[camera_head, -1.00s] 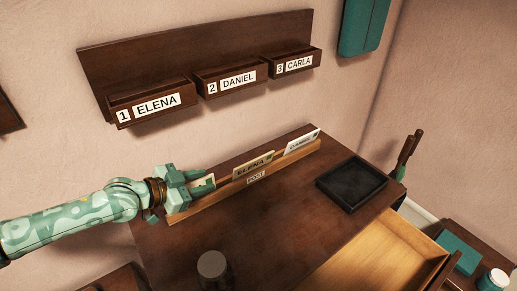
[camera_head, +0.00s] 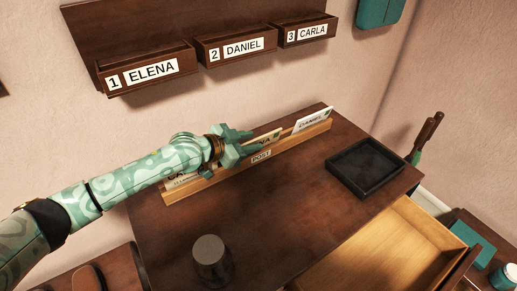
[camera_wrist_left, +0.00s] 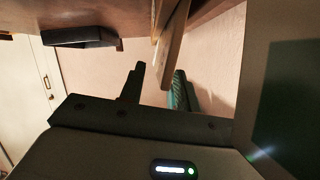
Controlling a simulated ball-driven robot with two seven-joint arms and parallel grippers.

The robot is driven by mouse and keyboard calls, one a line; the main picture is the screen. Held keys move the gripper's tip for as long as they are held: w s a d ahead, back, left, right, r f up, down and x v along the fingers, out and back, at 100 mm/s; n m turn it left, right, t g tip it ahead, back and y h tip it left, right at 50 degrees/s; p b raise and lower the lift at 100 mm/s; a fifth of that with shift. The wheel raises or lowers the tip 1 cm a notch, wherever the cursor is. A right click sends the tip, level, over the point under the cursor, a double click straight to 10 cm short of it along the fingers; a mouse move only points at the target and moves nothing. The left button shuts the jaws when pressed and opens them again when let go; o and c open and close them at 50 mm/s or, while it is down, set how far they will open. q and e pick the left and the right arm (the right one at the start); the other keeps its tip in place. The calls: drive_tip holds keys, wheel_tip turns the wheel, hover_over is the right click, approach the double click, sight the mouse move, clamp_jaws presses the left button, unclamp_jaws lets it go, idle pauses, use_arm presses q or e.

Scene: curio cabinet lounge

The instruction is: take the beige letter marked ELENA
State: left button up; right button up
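The beige letter marked ELENA (camera_head: 266,137) stands in the wooden POST rack (camera_head: 290,143) on the desk. Only its right end and last letters show; my left gripper covers the rest. My left gripper (camera_head: 242,147) is at the left part of this letter, just above the rack. In the left wrist view its two fingers (camera_wrist_left: 160,92) stand apart, with a tan edge (camera_wrist_left: 171,50) reaching down near the gap; I cannot tell whether it is rack or letter. Contact with the letter cannot be made out. My right gripper is not in view.
A letter marked DANIEL (camera_head: 311,122) stands at the rack's right end, and another letter (camera_head: 178,180) at its left. A black tray (camera_head: 366,168), a dark cylinder (camera_head: 209,257) and an open drawer (camera_head: 400,245) lie nearer. Labelled wall boxes (camera_head: 150,74) hang above.

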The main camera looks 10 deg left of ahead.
use_arm(q)
drive_tip(key=shift+x, duration=1.05)
drive_tip(key=shift+a, duration=0.1)
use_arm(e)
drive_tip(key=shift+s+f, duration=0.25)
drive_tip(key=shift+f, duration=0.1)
use_arm(q)
clamp_jaws()
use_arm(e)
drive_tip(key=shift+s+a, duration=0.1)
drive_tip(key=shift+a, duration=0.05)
use_arm(q)
drive_tip(key=shift+r, duration=0.1)
